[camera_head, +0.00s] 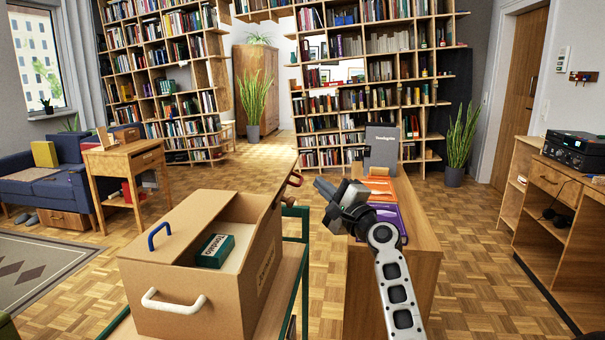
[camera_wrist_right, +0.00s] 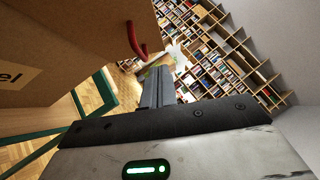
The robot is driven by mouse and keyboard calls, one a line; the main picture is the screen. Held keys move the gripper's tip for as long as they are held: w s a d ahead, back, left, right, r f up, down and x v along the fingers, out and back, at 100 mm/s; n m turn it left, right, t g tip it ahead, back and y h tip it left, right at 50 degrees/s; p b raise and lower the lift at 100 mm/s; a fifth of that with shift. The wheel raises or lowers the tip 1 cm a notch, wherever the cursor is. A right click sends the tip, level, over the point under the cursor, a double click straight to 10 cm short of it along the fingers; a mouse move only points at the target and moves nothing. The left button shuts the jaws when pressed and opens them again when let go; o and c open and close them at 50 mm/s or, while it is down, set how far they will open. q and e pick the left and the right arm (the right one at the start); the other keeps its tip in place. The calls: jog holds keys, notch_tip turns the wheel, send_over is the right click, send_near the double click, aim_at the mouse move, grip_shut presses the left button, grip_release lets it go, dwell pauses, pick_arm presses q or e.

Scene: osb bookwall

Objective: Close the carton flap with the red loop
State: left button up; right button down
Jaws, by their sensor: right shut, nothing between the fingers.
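The brown cardboard carton (camera_head: 195,296) is partly open on top. Its flap with the red loop (camera_head: 294,179) stands raised at the right far side, and the loop is at that flap's outer side. In the wrist view the red loop (camera_wrist_right: 134,40) hangs from the brown cardboard, left of the fingertips. The flap with the blue loop (camera_head: 158,236) lies over the left part of the top. My right gripper (camera_head: 322,189) is shut and empty, just right of the red loop and apart from it. Its closed fingers show in the wrist view (camera_wrist_right: 156,88). My left gripper is out of view.
A dark green box (camera_head: 215,250) lies inside the carton. A white handle (camera_head: 173,302) sticks out of its front. The carton stands on a green-framed trolley (camera_head: 293,262). To the right, a wooden cabinet (camera_head: 418,247) bears orange and purple items and a grey box file (camera_head: 381,147).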

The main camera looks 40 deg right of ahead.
pick_arm(q)
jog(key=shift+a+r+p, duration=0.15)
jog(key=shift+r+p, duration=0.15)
jog(key=shift+p, duration=0.45)
pick_arm(e)
jog(key=shift+w+a+r, duration=0.3)
jog(key=shift+w+a, duration=0.05)
jog(key=shift+w, duration=0.4)
jog(key=shift+w+a+r, duration=0.35)
jog(key=shift+w+a, duration=0.05)
jog(key=shift+w, duration=0.3)
jog(key=shift+w+a+r, duration=0.3)
jog(key=shift+w+a, duration=0.05)
jog(key=shift+w, duration=0.4)
jog(key=shift+w+r, duration=0.1)
